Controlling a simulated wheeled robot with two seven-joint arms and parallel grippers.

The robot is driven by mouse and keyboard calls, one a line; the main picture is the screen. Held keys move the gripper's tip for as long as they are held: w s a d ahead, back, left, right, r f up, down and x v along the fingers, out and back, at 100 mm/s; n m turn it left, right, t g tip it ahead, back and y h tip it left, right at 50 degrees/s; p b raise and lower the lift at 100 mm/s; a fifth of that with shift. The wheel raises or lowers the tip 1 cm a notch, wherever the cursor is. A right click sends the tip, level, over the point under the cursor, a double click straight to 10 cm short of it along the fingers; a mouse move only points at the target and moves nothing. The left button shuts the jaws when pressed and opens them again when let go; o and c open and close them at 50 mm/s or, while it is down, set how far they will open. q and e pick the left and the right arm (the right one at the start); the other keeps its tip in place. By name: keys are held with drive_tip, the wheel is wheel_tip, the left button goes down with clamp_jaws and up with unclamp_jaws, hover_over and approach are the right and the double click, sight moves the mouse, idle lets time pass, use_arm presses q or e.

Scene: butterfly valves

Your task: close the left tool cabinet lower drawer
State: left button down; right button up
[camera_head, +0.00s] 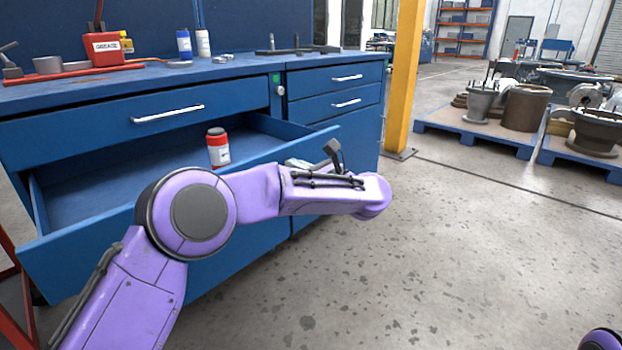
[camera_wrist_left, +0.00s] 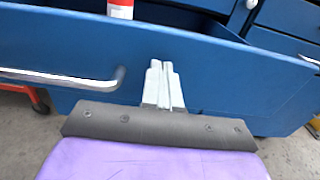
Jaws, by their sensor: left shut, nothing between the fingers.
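The blue lower drawer (camera_head: 85,258) of the left tool cabinet (camera_head: 60,122) stands pulled out, with its inside showing. My left forearm hides most of this gripper in the head view.
The closed upper drawer (camera_head: 150,118) is above. Smaller closed drawers (camera_head: 340,90) are at the right. A red grease can (camera_head: 104,48), bottles and tools are on the worktop. A yellow post (camera_head: 404,80) stands beyond the cabinet. The floor (camera_head: 430,260) at right is clear.

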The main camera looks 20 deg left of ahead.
use_arm(q)
drive_tip(key=shift+a, duration=0.25)
